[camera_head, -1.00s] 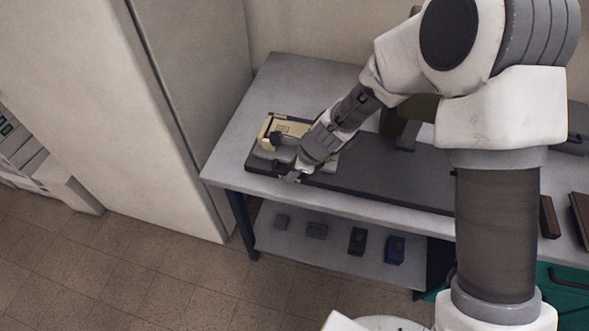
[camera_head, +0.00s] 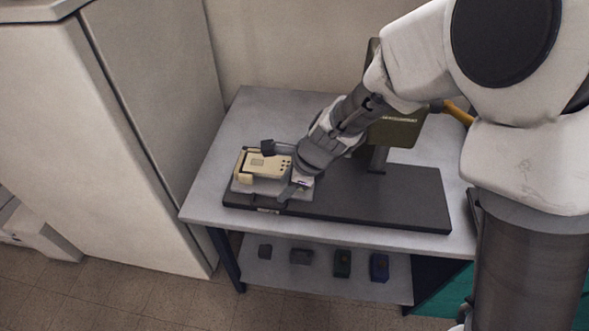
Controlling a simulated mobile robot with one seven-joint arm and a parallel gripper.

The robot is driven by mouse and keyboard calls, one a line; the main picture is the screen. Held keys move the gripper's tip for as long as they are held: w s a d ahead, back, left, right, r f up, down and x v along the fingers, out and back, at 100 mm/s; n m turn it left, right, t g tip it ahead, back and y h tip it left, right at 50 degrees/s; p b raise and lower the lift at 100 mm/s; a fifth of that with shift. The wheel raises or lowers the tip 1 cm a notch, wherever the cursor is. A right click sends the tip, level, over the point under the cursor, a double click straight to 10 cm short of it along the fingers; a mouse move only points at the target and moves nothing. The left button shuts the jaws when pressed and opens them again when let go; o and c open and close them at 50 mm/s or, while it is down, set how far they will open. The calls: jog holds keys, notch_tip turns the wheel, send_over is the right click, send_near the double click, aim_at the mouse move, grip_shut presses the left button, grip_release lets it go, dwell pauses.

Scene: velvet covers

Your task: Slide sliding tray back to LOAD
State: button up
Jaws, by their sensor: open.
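The sliding tray (camera_head: 244,188) is a light grey plate at the left end of a long dark base (camera_head: 400,205) on the table. A cream block-like piece (camera_head: 258,167) with a dark frame rests on the tray. My gripper (camera_head: 279,170) is open at the right side of the tray, with one finger behind near the cream piece and one in front. I cannot tell whether a finger touches the tray. My wrist hides the tray's right part. No LOAD label is readable.
A tall pale cabinet (camera_head: 150,110) stands to the left. Several small dark items lie on the lower shelf (camera_head: 320,275).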

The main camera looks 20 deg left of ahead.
jog(key=p+v, duration=0.1)
jog(key=v, duration=0.4)
jog(key=shift+d+r, duration=0.15)
jog(key=shift+r, duration=0.25)
jog(key=d+r+n+t+h, duration=0.1)
jog(key=d+r+n+t, duration=0.2)
jog(key=d+r+n, duration=0.85)
jog(key=s+d+r+n+h, duration=0.1)
jog(key=s+d+r, duration=0.1)
jog(key=d, duration=0.5)
jog(key=s+d+r+n+t+h, duration=0.1)
jog(key=s+d+r, duration=0.1)
jog(key=s+d, duration=0.2)
jog(key=s+d+r+n+t+h, duration=0.1)
jog(key=s+d+r+h, duration=0.1)
jog(key=d, duration=0.8)
jog(key=shift+s+d, duration=0.2)
jog(key=shift+s, duration=0.3)
